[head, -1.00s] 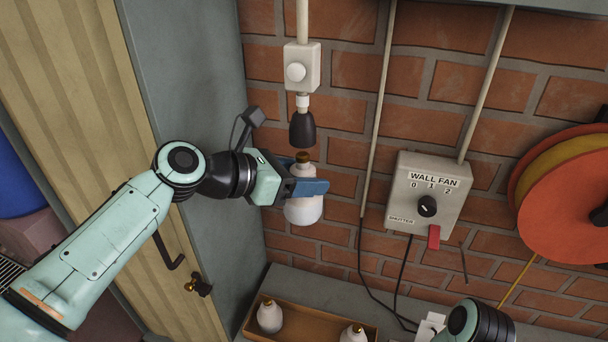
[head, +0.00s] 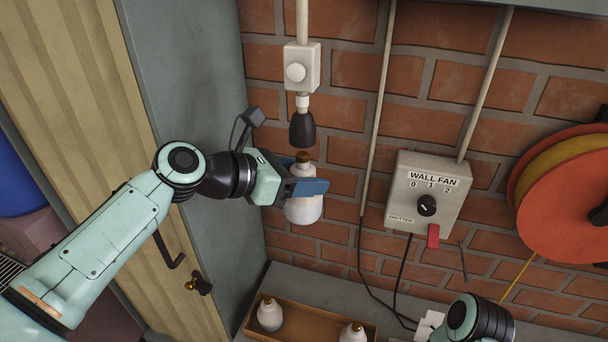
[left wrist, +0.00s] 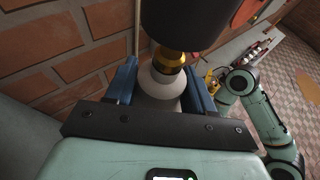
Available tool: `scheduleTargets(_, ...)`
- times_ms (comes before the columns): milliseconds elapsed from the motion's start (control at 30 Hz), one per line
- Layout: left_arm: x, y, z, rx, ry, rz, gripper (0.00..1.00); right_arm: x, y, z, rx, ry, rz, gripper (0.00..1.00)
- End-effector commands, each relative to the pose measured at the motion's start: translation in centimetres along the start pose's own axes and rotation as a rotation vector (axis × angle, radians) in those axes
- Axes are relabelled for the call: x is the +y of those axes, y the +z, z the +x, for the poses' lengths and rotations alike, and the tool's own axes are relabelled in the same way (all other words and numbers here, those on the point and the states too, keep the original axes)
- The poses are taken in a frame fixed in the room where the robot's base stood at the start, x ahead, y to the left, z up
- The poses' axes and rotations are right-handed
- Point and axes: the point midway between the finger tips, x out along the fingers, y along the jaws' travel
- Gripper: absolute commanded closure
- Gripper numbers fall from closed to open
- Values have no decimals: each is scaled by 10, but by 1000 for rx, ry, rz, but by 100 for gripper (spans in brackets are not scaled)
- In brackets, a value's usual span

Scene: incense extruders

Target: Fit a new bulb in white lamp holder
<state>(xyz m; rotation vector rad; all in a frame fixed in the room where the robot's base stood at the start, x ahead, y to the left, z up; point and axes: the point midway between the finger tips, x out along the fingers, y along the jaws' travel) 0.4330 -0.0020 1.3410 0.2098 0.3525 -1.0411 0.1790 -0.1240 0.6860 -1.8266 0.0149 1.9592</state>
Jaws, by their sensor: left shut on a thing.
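My left gripper (head: 308,187) is shut on a white bulb (head: 303,210), which hangs upright with its brass cap (head: 303,157) on top. The lamp holder (head: 302,128) is a dark, downward-facing socket with a white collar, below a white wall box (head: 301,67). The bulb's cap is just below the holder's mouth, with a small gap in the head view. In the left wrist view, the dark holder (left wrist: 188,18) covers the top of the brass cap (left wrist: 168,60), and the blue fingers flank the bulb (left wrist: 160,85). My right gripper cannot be made out.
A wooden tray (head: 310,321) on the grey ledge holds two more white bulbs (head: 269,315) (head: 352,333). A wall fan switch box (head: 428,195) with cables is to the right, and an orange reel (head: 570,200) beyond it. A grey cabinet side (head: 190,110) stands close on the left.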

Motion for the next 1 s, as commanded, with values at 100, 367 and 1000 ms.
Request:
scheduleTargets(100, 0, 1, 0, -1, 0, 0, 77, 0, 0, 0, 0, 0, 0, 57)
scheduleTargets(367, 0, 5, -2, -1, 0, 0, 77, -1, -2, -2, 2, -1, -1, 57)
scheduleTargets(1000, 0, 14, -6, -1, 0, 0, 77, -3, -5, -4, 6, -2, -2, 57)
